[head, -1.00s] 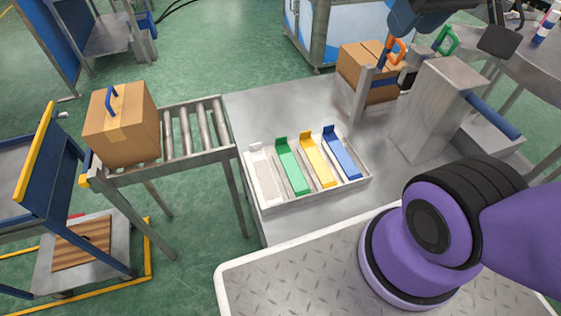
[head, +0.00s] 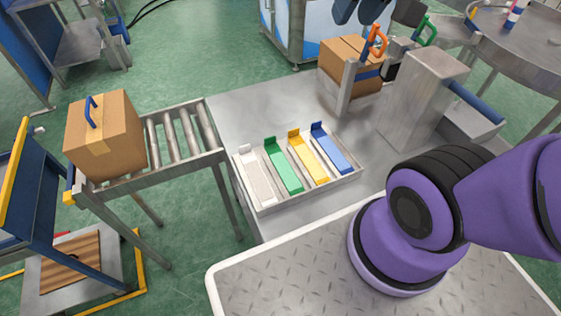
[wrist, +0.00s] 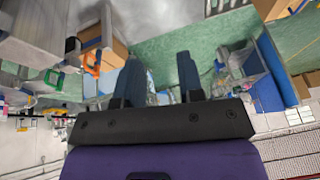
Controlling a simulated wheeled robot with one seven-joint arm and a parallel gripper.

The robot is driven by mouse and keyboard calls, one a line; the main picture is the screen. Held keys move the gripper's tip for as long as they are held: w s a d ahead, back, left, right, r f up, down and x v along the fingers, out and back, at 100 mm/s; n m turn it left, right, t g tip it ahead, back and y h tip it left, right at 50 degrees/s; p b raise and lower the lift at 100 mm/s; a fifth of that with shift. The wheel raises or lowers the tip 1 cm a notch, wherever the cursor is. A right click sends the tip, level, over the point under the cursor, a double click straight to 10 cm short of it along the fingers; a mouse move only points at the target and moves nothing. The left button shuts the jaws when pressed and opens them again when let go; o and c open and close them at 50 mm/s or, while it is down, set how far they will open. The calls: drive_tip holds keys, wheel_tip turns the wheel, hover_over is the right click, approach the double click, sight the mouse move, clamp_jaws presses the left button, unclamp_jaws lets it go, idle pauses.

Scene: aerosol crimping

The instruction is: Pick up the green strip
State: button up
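The green strip (head: 284,165) lies in a pale tray (head: 322,186) on the metal table, between a white strip (head: 257,177) and a yellow strip (head: 308,157). A blue strip (head: 329,148) lies at the tray's right end. Each strip has an upturned tab at its far end. In the wrist view my gripper (wrist: 183,72) is open, with its two dark fingers apart and nothing between them. The gripper is away from the tray, and the strips cannot be made out in the wrist view.
A cardboard box (head: 104,137) with a blue handle sits on a roller conveyor (head: 180,140) at left. Another box (head: 350,62) stands behind the tray beside a grey metal block (head: 420,98). Orange (head: 376,42) and green (head: 427,32) handles show near it. The table left of the tray's back is clear.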

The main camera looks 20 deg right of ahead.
drive_tip(key=w+a+f+m+g+y, duration=0.15)
drive_tip(key=w+f+m, duration=0.35)
drive_tip(key=w, duration=0.5)
drive_tip(key=m+g+y, duration=0.2)
drive_tip(key=m+g, duration=0.1)
drive_tip(key=m, duration=0.8)
hover_over(268, 138)
drive_tip(key=d, duration=0.4)
wheel_tip(268, 138, down, 32)
drive_tip(key=shift+x, duration=5.3)
drive_tip(key=shift+a+r, duration=0.1)
drive_tip(key=shift+a, duration=0.05)
clamp_jaws()
